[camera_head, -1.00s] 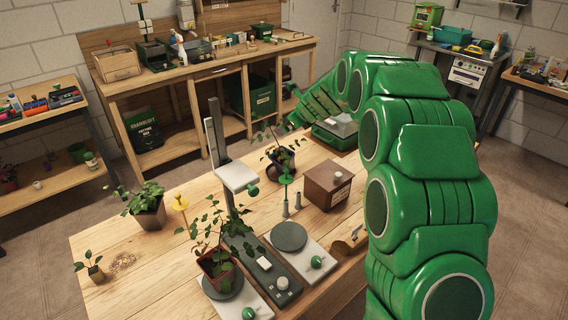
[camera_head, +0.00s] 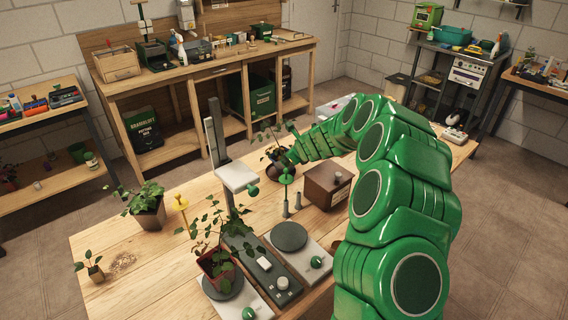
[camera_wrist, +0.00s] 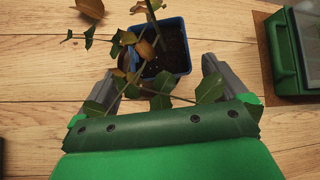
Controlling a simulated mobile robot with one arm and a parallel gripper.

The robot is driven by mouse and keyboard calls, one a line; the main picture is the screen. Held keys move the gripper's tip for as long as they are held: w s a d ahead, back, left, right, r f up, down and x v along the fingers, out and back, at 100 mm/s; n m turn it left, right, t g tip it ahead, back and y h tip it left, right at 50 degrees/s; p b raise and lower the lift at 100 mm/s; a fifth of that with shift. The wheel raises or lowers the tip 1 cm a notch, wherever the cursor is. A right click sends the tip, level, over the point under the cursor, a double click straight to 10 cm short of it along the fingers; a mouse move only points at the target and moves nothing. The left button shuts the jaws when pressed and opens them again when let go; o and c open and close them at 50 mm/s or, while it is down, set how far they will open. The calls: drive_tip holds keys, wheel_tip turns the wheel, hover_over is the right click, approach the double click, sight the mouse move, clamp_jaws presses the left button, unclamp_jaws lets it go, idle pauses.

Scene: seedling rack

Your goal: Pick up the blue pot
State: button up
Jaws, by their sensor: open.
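The blue pot (camera_wrist: 184,62) stands on the wooden table in the wrist view, square, with dark soil and a plant with green and brown leaves. My gripper (camera_wrist: 160,85) is open. Its two grey fingers lie left and right of the near side of the pot, with the pot slightly ahead. Leaves hang across the left finger and the palm. In the head view the plant (camera_head: 274,140) shows at the table's far edge, with my gripper (camera_head: 290,158) close beside it. My arm hides part of the pot there.
A dark green box (camera_wrist: 284,52) stands right of the pot in the wrist view. In the head view a brown wooden box (camera_head: 327,185), a grey stand with a white platform (camera_head: 238,178) and a green-topped stake (camera_head: 286,180) are near my arm. Bare table (camera_head: 120,235) lies at left.

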drive_tip(key=shift+x, duration=3.55)
drive_tip(key=c, duration=1.1)
drive_tip(key=shift+r, duration=0.15)
